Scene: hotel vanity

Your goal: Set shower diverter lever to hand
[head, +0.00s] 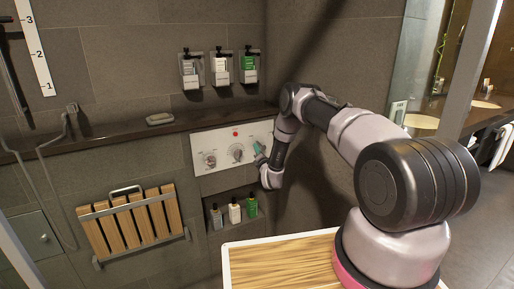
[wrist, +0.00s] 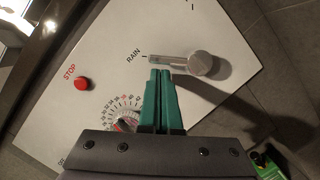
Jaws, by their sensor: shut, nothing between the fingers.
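The shower diverter lever (wrist: 199,63) is a silver round hub with a flat arm on the white control panel (head: 225,135). In the wrist view its arm points left to the mark labelled RAIN. My gripper (wrist: 160,73) has green fingers, shut with nothing between them. Its tips are just below the lever arm in the wrist view; I cannot tell whether they touch it. In the head view my gripper (head: 259,148) is at the right part of the panel and covers the lever. No HAND label is readable.
A red STOP button (wrist: 81,84) and a numbered dial (wrist: 125,120) share the panel. Bottles (head: 235,212) stand in a niche below. A dark ledge (head: 130,132) runs above the panel, with dispensers (head: 220,68) over it. A slatted folding seat (head: 132,222) is at left.

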